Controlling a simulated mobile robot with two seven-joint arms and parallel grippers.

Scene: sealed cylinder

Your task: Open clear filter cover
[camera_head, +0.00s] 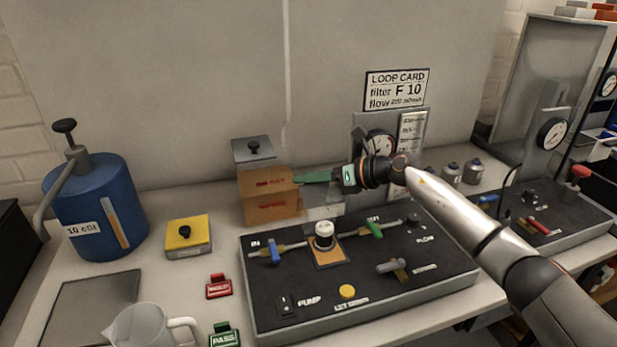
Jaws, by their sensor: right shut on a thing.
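An orange-brown box (268,208) with red lettering stands at the back of the bench, left of the centre. A grey lid with a black knob (253,148) shows just behind and above it. I cannot tell which part is the clear filter cover. My right gripper (301,178) reaches in from the right and is shut at the box's upper right edge. Its green fingers touch that edge, and the exact grip point is too small to see. A white-capped cylinder (324,236) stands upright on the dark panel. My left gripper is not in view.
A blue tank (95,208), yellow box (188,238), clear jug (145,327) and grey mat (90,306) are left. Small grey-capped containers (462,172) stand back right.

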